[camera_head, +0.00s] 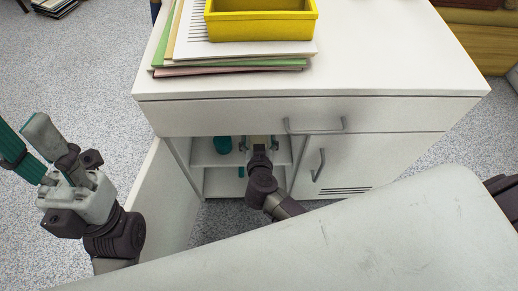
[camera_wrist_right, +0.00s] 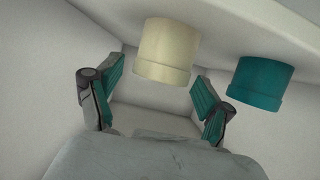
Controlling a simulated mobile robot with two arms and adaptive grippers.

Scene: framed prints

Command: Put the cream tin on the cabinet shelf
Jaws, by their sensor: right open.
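The cream tin (camera_wrist_right: 165,52) shows in the right wrist view, just beyond and between the fingertips of my right gripper (camera_wrist_right: 160,88). The fingers are spread, with gaps on both sides of the tin. In the head view my right gripper (camera_head: 258,143) reaches through the open left side of the cabinet (camera_head: 390,155), at the height of its shelf (camera_head: 205,160). The gripper and wrist largely hide the cream tin there. My left gripper (camera_head: 28,150) is outside the cabinet at the far left, fingers apart and empty.
A teal tin (camera_head: 223,145) stands on the shelf beside my right gripper; it also shows in the wrist view (camera_wrist_right: 262,84). The open cabinet door (camera_head: 165,200) stands to the left. A yellow tray (camera_head: 262,27) and papers (camera_head: 235,67) lie on top. The right door is closed.

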